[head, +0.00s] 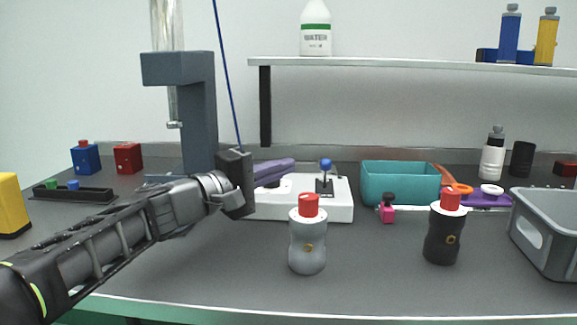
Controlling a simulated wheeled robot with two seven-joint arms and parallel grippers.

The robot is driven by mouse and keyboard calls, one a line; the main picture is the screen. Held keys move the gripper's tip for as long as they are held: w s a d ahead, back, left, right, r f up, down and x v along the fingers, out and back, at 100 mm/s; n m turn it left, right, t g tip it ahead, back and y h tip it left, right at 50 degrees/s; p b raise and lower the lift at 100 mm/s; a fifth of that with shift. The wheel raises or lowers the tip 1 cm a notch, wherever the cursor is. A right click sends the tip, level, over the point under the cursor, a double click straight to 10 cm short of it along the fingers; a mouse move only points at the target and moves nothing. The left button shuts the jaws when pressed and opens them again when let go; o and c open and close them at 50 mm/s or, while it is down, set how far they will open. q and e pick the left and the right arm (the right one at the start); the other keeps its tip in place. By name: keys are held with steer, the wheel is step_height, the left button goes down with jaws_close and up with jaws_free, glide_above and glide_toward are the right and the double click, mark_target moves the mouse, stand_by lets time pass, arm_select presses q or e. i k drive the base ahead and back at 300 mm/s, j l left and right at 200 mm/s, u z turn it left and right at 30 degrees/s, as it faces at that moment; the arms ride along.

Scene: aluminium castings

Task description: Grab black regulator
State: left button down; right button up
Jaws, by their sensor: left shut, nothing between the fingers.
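The black regulator (442,238) stands upright on the grey bench at the right, with a red cap and a small brass fitting on its front. A similar grey regulator (307,248) with a red cap stands upright to its left, near the middle. My left gripper (240,184) is shut and empty in front of the white base unit, left of the grey regulator and well apart from the black one. My right gripper is out of view.
A grey bin (552,232) stands right of the black regulator. A teal tray (400,183) and a small pink-and-black item (387,211) sit behind it. A white unit with a blue-topped joystick (335,208) is at the middle. The bench front is clear.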

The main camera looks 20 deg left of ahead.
mark_target(441, 246)
steer(key=k, duration=1.5)
